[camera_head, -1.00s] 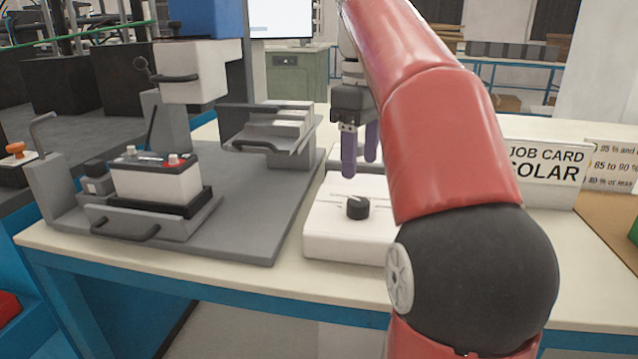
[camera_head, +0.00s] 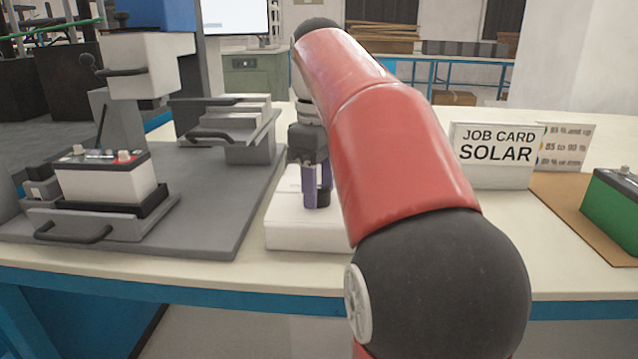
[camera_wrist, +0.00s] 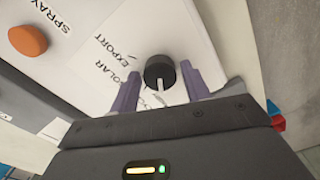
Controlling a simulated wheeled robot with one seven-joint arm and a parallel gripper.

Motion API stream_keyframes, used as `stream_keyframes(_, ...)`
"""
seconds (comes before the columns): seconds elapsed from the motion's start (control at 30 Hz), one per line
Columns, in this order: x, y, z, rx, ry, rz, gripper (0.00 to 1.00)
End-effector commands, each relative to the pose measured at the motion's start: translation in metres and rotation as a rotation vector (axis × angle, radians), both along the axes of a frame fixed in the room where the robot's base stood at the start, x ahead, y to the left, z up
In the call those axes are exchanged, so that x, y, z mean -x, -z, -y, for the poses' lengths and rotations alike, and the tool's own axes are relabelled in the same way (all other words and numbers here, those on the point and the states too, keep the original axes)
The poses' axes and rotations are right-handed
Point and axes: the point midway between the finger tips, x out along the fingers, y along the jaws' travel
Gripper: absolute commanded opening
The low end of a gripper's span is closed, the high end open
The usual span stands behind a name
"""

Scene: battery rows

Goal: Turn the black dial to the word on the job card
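The job card (camera_head: 497,152) stands upright on the table and reads SOLAR. The black dial (camera_wrist: 160,70) sits on the white panel box (camera_head: 285,236), its white pointer toward my gripper's palm in the wrist view. The words EXPORT (camera_wrist: 115,50) and SOLAR, its first letter unclear, are printed left of the dial; the pointer is on neither. My gripper (camera_wrist: 160,74) is open, one purple finger each side of the dial, with gaps visible. In the head view my gripper (camera_head: 316,195) is low over the box and the dial is mostly hidden.
An orange button (camera_wrist: 28,39) labelled SPRAY lies left in the wrist view. A grey fixture with a white battery (camera_head: 106,184) stands left of the box. A percentage sign (camera_head: 567,147) and a green battery (camera_head: 610,215) are at right. Table between box and card is clear.

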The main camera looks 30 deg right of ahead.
Motion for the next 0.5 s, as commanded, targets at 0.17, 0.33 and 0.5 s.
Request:
stream_keyframes(0.17, -0.0001, 0.0, 0.0001, 0.0, 0.0, 0.0, 0.23)
stream_keyframes(0.33, -0.0001, -0.0001, -0.0001, 0.0, 0.002, 0.0, 0.13)
stream_keyframes(0.5, 0.0, -0.0009, -0.0001, -0.001, 0.026, -0.001, 0.13)
